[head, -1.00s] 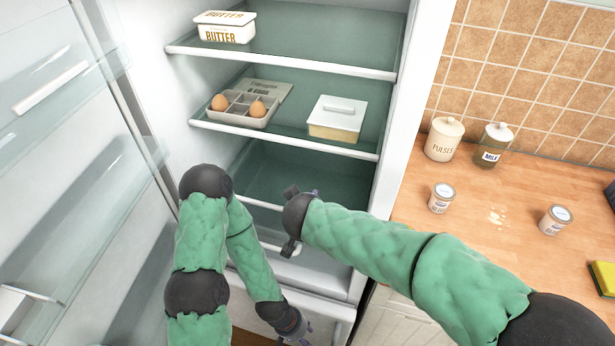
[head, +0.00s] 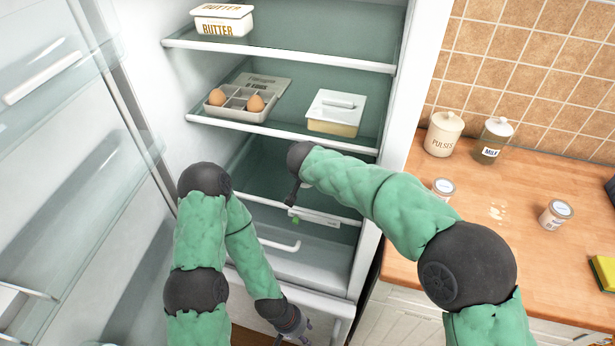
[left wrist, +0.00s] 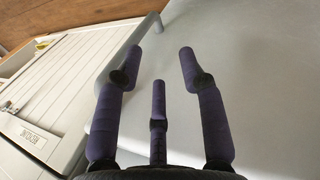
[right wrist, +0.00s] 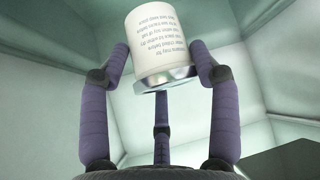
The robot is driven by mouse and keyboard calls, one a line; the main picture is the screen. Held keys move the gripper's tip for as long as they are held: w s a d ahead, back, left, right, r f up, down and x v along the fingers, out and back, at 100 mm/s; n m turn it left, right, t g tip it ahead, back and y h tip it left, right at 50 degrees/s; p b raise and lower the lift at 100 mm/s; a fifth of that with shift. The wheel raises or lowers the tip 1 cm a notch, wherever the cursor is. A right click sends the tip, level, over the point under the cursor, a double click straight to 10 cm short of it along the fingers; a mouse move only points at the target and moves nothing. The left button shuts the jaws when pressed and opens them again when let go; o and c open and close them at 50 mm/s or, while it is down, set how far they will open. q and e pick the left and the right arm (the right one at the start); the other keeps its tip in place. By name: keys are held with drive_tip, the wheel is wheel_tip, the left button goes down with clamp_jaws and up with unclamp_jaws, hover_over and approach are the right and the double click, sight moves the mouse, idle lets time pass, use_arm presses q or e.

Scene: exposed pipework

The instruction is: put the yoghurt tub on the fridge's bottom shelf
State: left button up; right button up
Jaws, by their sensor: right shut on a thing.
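My right gripper (right wrist: 160,60) is shut on the yoghurt tub (right wrist: 160,45), a white cup with printed text and a silvery rim, in the right wrist view. Pale fridge walls surround it there.
The shelf above holds an egg box (head: 240,101) and a lidded cheese box (head: 335,113); butter (head: 222,20) stands on the top shelf. The open fridge door (head: 60,150) is at left. Two small tubs (head: 443,188) (head: 555,213) stand on the counter at right.

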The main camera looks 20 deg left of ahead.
wheel_tip(320, 180, down, 3)
drive_tip(key=shift+r+b, duration=0.1)
drive_tip(key=shift+b, duration=0.45)
drive_tip(key=shift+r, duration=0.1)
drive_tip(key=o, duration=1.5)
drive_tip(key=shift+s+r, duration=0.2)
drive_tip(key=shift+r, duration=0.1)
drive_tip(key=p+v, duration=0.3)
drive_tip(key=v, duration=0.8)
drive_tip(key=shift+s, duration=0.2)
